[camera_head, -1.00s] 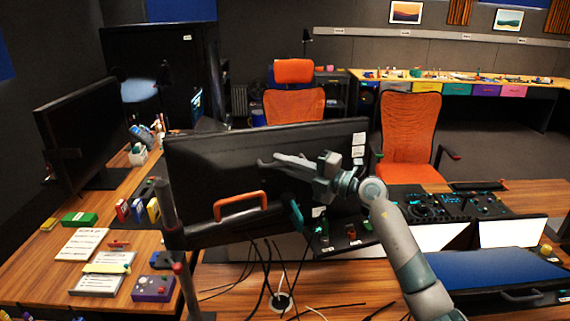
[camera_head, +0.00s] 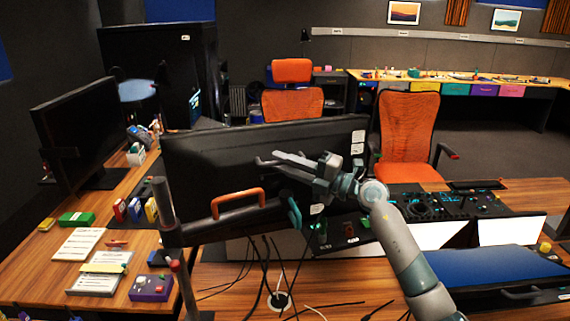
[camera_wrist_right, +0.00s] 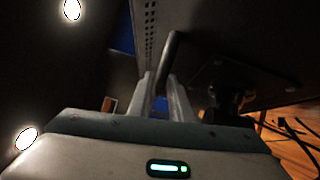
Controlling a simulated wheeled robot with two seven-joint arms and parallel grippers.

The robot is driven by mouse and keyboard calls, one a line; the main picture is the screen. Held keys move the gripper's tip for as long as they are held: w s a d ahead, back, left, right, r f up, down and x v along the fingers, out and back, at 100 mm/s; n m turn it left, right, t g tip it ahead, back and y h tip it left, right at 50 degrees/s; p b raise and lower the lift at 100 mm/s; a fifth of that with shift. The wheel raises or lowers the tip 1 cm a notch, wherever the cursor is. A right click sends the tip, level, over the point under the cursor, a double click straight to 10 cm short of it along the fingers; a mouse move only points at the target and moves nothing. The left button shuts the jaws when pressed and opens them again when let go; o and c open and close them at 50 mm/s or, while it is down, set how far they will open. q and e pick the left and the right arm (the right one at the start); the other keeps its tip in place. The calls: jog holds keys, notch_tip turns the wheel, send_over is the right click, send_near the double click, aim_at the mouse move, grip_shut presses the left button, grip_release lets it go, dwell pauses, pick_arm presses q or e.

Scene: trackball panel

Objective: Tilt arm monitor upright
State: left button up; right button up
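The black arm monitor (camera_head: 220,155) is seen from behind in the head view, leaning, with an orange handle (camera_head: 237,192) low on its back. It hangs on a dark arm (camera_head: 200,233) from a post (camera_head: 165,205) at left. My right gripper (camera_head: 268,159) is in front of the monitor's back, above and right of the orange handle. In the right wrist view its two fingers (camera_wrist_right: 160,98) are apart, with a dark bar (camera_wrist_right: 171,58) showing between or beyond them; I cannot tell whether they touch it. The vented panel (camera_wrist_right: 215,40) is close by. My left gripper is not in view.
Loose cables (camera_head: 268,280) hang over the wooden desk below the monitor. A control panel (camera_head: 430,205) and a blue-topped case (camera_head: 490,268) are at right. Another monitor (camera_head: 80,130) stands at left. Orange chairs (camera_head: 405,125) are behind.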

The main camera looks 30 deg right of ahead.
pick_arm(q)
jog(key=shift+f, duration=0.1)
